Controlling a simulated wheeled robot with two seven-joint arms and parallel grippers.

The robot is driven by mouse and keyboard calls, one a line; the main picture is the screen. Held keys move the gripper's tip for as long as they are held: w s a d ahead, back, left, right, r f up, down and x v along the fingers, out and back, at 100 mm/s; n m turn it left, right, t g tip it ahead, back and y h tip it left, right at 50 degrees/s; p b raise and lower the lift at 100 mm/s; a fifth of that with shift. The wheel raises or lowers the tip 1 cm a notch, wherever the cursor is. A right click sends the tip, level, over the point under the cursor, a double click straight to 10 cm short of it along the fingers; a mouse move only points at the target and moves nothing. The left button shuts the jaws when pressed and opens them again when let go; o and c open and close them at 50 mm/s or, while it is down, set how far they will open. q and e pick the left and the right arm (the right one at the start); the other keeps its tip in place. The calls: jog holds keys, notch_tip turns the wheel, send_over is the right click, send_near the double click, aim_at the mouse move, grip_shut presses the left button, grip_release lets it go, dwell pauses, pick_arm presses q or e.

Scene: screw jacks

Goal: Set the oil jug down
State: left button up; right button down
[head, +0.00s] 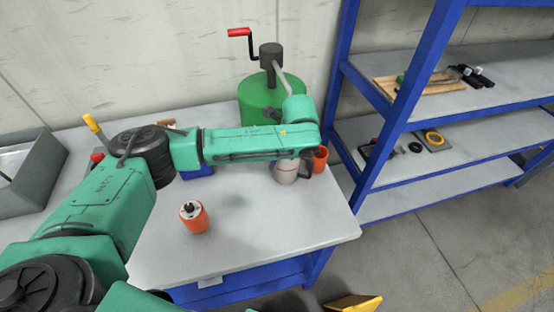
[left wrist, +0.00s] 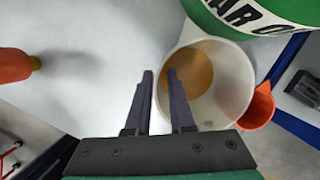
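The oil jug (head: 286,172), pale with a red line, appears to stand upright on the workbench near its right edge, below my left forearm. In the left wrist view the jug (left wrist: 236,88) is seen from above, with amber oil inside. My left gripper (head: 306,165) is at the jug's side, partly hidden by my arm. In the wrist view the left gripper's fingers (left wrist: 160,76) are apart with a visible gap, and the right-hand finger overlaps the jug's rim.
A green drum (head: 258,97) with a red-handled crank pump stands behind the jug. An orange container (head: 320,158) is close to the jug's right. An orange oil can (head: 193,217) stands on the grey workbench (head: 265,240). Blue shelving (head: 398,100) is at right.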

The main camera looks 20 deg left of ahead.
pick_arm(q)
jog(key=shift+r, duration=0.1)
jog(key=b+v, duration=0.1)
jog(key=v, duration=1.1)
